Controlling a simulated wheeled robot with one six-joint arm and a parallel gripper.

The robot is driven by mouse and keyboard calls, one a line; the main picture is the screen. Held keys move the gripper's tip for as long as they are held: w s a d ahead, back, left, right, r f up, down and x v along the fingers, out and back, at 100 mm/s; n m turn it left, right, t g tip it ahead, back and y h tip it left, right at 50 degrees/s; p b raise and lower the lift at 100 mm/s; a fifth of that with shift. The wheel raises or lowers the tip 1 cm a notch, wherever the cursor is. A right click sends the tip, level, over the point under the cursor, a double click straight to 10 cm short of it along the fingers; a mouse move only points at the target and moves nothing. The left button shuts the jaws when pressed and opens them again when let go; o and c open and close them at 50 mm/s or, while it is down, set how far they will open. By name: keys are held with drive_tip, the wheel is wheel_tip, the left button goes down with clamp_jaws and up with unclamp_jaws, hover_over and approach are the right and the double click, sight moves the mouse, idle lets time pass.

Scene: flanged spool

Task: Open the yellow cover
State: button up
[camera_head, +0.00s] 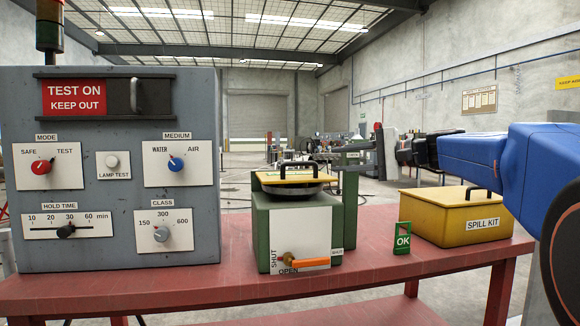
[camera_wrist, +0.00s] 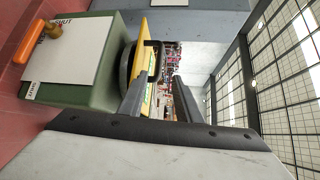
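The yellow cover (camera_head: 285,177) lies flat on a dark round flange on top of a green box (camera_head: 262,225). A black bar handle (camera_head: 300,164) stands on the cover. My gripper (camera_head: 336,152) reaches in from the right, just right of the handle at about its height. In the wrist view, which is turned sideways, my gripper (camera_wrist: 159,76) has its two fingers apart. The cover (camera_wrist: 147,92) shows edge-on, partly behind one finger. The handle (camera_wrist: 155,58) appears just beyond the fingertips. Whether a finger touches it I cannot tell.
A grey control panel (camera_head: 110,110) stands left of the green box. A yellow spill kit box (camera_head: 462,216) and a green OK tag (camera_head: 402,240) are on the right of the red table (camera_head: 370,268). An orange lever (camera_head: 308,262) sticks out at the green box's front.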

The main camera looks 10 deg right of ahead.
sight(290, 165)
drive_tip(key=x, duration=1.7)
drive_tip(key=shift+a, duration=0.15)
clamp_jaws()
